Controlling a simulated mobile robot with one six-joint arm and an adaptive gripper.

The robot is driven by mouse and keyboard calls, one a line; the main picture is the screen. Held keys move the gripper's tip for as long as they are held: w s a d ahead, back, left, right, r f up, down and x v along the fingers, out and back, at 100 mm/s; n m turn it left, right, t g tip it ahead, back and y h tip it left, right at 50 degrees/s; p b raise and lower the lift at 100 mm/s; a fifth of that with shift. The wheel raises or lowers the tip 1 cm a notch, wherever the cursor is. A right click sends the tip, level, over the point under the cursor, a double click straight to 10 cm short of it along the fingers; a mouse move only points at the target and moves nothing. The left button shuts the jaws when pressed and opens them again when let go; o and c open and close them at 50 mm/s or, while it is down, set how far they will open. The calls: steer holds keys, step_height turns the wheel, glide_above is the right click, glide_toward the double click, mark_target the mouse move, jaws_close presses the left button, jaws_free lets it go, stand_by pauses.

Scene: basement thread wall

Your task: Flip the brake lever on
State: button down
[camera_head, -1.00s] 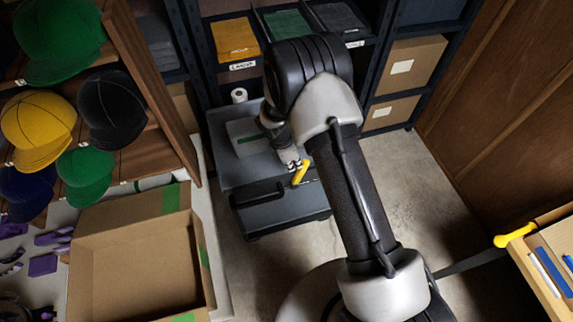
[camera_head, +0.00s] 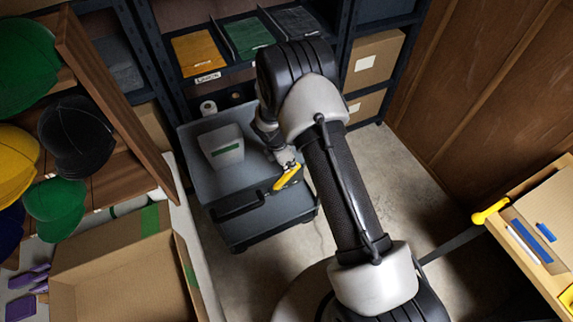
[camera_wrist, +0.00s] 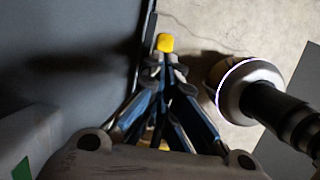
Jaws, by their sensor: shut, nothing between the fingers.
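The yellow brake lever (camera_head: 287,178) sits at the right side of the grey cart (camera_head: 225,235), slanting from lower left to upper right. My gripper (camera_head: 288,160) is at the lever's upper end, partly hidden behind my arm. In the wrist view my gripper (camera_wrist: 165,68) is shut, with its fingertips together. A yellow end of the lever (camera_wrist: 166,43) shows just beyond the fingertips, and more yellow shows between the finger links. I cannot tell whether the fingertips touch the lever.
A pale box with a green strip (camera_head: 222,146) sits on the cart. An open cardboard box (camera_head: 120,265) and cap shelves stand at left. Storage shelves (camera_head: 345,60) are behind. A wooden drawer unit with another yellow handle (camera_head: 490,211) is at right. Bare floor lies between.

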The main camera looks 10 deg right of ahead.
steer(key=shift+d+f, duration=0.1)
steer(key=shift+d, duration=0.2)
steer(key=d+p+v, duration=0.2)
steer(key=p+v, duration=0.1)
steer(key=v, duration=0.8)
steer(key=shift+w+d+r+p, duration=0.4)
steer(key=shift+w+d+r, duration=0.2)
steer(key=shift+d, duration=0.1)
steer(key=s+d+r+m+t+b, duration=0.15)
steer(key=s+r+m, duration=0.3)
steer(key=r, duration=0.55)
steer(key=s+d+r+m+b, duration=0.15)
steer(key=s+r+m, duration=0.3)
steer(key=r, duration=0.55)
steer(key=s+r+m+t+y+b, duration=0.1)
steer(key=s+r+m, duration=0.2)
steer(key=s+m, duration=0.3)
steer(key=s+a+r+m+t+y+b, duration=0.1)
steer(key=s+m, duration=0.5)
steer(key=s, duration=0.9)
step_height(320, 180, up, 2)
steer(key=shift+s+r+y+b, duration=0.1)
steer(key=shift+s+y+b, duration=0.15)
steer(key=shift+b, duration=0.45)
